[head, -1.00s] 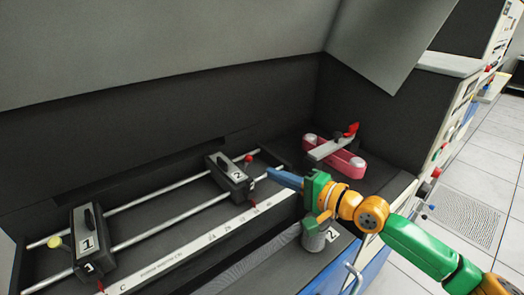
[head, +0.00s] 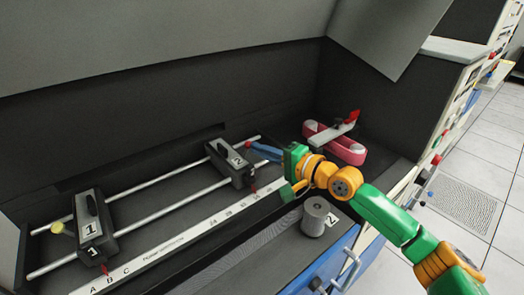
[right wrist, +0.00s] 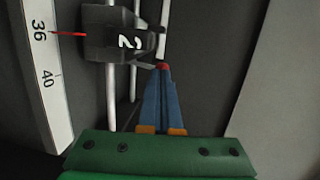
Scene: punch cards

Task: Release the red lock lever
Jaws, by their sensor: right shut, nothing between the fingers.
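The red lock lever's tip (right wrist: 163,66) shows in the right wrist view at the end of a short grey arm on block 2 (right wrist: 115,35). My right gripper (right wrist: 162,73) is shut and empty, with its blue fingertips at the red tip, seemingly touching it. In the head view the right gripper (head: 252,147) reaches in from the right beside the black block 2 (head: 230,165); the lever's red tip is hidden there behind the fingers. My left gripper is out of view.
Block 1 (head: 94,225) with a yellow knob (head: 57,228) sits on the same rails. A white scale (head: 160,250) runs in front. A pink belt (head: 335,143) with a red-ended bar (head: 352,117) lies behind my right arm. A grey cylinder (head: 314,217) stands below the arm.

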